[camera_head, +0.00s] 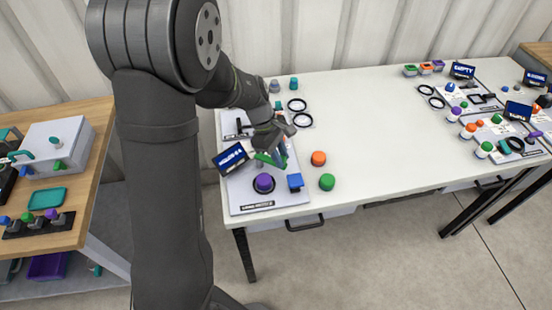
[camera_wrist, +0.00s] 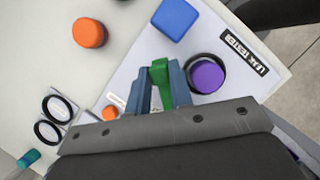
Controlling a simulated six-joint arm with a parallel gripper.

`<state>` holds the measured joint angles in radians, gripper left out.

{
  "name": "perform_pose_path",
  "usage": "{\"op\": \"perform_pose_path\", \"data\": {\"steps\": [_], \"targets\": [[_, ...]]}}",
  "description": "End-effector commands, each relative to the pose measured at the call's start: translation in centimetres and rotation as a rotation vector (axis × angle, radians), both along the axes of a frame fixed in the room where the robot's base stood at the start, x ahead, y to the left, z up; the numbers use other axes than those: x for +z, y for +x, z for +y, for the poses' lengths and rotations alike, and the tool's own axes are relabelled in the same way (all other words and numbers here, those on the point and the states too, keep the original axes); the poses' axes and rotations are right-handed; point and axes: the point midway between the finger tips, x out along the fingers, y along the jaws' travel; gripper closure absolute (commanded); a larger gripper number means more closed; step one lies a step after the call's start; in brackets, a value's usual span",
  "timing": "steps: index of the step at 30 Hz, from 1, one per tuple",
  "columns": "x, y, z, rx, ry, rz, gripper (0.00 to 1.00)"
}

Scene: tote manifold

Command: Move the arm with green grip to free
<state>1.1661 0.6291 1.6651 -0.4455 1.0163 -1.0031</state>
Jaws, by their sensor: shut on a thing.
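The green grip (camera_wrist: 160,80) lies between the two blue-grey fingers of my gripper (camera_wrist: 160,90) in the wrist view, and the gripper is shut on it. In the head view, the green grip (camera_head: 264,159) shows beside my gripper (camera_head: 277,152), above the leak tester plate (camera_head: 240,197). Much of the arm it belongs to is hidden by my gripper, and its pointing direction cannot be read. A purple knob (camera_head: 264,183) in a dark ring sits close by on the plate; it is also in the wrist view (camera_wrist: 206,76). No label reading "free" is legible.
A blue block (camera_head: 295,182) stands on the plate's right part. An orange cap (camera_head: 318,158) and a green cap (camera_head: 327,182) stand on the white table to the right. A tilted display (camera_head: 230,158) stands left of my gripper. The table's middle is clear.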

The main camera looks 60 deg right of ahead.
Motion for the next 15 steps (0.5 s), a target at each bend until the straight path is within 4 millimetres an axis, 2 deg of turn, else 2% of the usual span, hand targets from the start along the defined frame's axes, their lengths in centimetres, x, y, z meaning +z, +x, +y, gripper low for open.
{"op": "perform_pose_path", "data": {"steps": [15], "targets": [[0.0,0.9,-2.6,0.402,-0.002,-0.001,1.00]]}}
